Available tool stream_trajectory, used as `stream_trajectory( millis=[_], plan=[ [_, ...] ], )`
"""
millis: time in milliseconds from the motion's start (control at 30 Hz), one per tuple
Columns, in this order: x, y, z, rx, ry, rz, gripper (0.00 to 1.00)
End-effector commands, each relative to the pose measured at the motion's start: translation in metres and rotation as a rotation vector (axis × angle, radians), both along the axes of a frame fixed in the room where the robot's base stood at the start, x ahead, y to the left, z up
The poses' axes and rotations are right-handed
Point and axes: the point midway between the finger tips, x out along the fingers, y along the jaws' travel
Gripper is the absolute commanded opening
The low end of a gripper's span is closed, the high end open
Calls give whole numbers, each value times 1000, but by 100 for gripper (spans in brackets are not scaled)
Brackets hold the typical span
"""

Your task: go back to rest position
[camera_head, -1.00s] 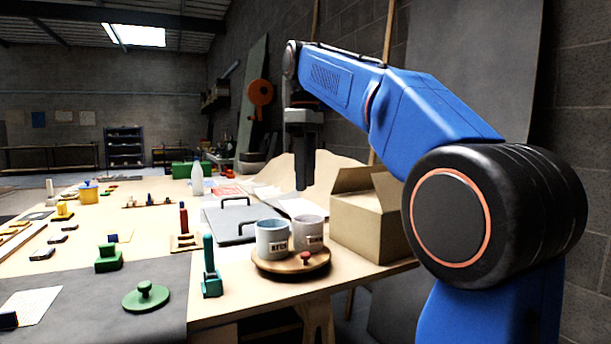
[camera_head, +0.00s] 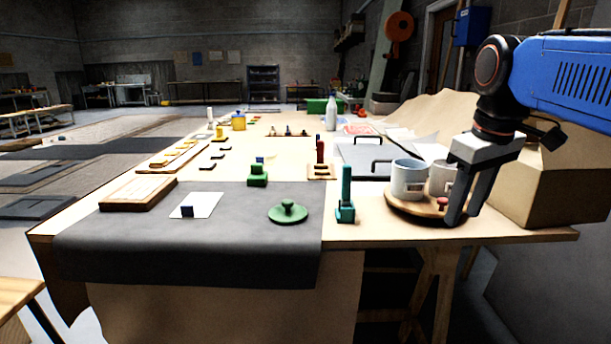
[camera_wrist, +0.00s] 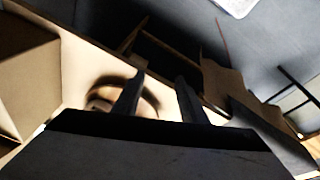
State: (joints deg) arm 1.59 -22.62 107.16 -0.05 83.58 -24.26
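My gripper (camera_head: 464,216) hangs from the blue arm at the right of the head view, fingers pointing down. In that view it overlaps the right edge of a round wooden board (camera_head: 400,208) and partly hides a grey mug (camera_head: 440,178). In the wrist view my gripper (camera_wrist: 160,88) shows two dark fingers apart with nothing between them, so it is open and empty. A blurred round shape, probably the board (camera_wrist: 150,92), lies behind the fingers there. I cannot tell how far above the table the fingertips are.
A pale blue mug (camera_head: 408,180) stands on the board beside the grey one. A cardboard box (camera_head: 550,190) is close behind my gripper at the right. A teal stamp-like tool (camera_head: 346,205) and a green round-knobbed piece (camera_head: 288,212) stand left of the board. The floor in front is open.

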Motion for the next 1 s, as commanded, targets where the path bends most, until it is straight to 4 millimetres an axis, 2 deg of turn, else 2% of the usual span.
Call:
stream_trajectory(
  millis=[33, 167, 400, 500, 600, 767, 1000],
  plan=[
    [-14, 1, -17, 7, -15, -27, 39],
    [-42, 4, -62, 27, -60, -108, 39],
    [-94, 8, -151, 75, -141, -254, 39],
    [-111, 9, -184, 96, -168, -305, 39],
    [-124, 10, -209, 111, -188, -340, 39],
    [-133, 10, -228, 126, -205, -370, 39],
    [-134, 10, -230, 127, -206, -375, 39]
  ],
)
